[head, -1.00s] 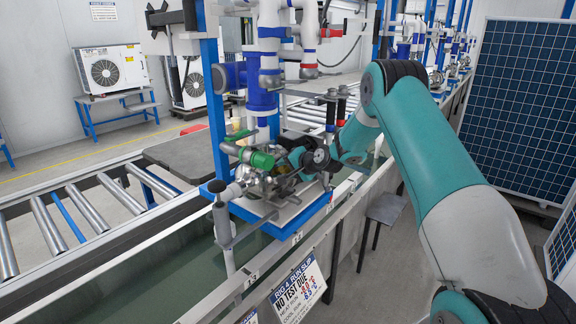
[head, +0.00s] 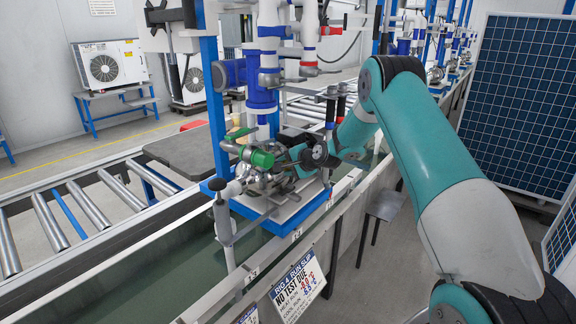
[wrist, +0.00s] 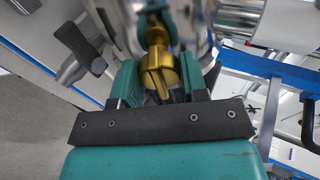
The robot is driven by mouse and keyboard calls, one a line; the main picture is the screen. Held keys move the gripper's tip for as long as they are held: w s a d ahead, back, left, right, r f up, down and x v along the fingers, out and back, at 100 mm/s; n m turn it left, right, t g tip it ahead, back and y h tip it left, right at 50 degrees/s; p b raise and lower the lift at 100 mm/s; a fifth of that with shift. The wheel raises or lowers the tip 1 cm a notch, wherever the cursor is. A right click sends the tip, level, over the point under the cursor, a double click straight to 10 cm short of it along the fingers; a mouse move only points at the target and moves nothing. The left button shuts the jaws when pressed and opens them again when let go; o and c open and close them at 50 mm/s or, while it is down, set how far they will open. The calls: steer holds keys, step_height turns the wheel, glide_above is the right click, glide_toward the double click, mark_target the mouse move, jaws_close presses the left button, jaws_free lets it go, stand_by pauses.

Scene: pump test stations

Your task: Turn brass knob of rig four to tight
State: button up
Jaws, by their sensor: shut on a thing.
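The brass knob (wrist: 160,72) shows in the wrist view, between the two teal fingers of my gripper (wrist: 161,80). My gripper is shut on it, with a finger at each side. Blurred shiny metal of the rig hides the far part. In the head view, rig four (head: 268,182) is a metal pump assembly with a green fitting (head: 262,159) on a blue-edged base. My wrist reaches it from the right. Pipework and my wrist hide the brass knob there, so its turn mark cannot be read.
A slip board (head: 298,285) headed rig 4 hangs on the bench front. A grey post (head: 222,215) stands at the rig's front left corner. Blue uprights and pipes (head: 262,75) rise behind. A roller conveyor (head: 85,205) lies left, and a stool (head: 386,206) stands right.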

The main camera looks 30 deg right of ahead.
steer(key=o, duration=0.9)
steer(key=b+v, duration=0.2)
steer(key=v, duration=1.5)
steer(key=shift+s+d+b, duration=0.2)
steer(key=shift+b, duration=0.15)
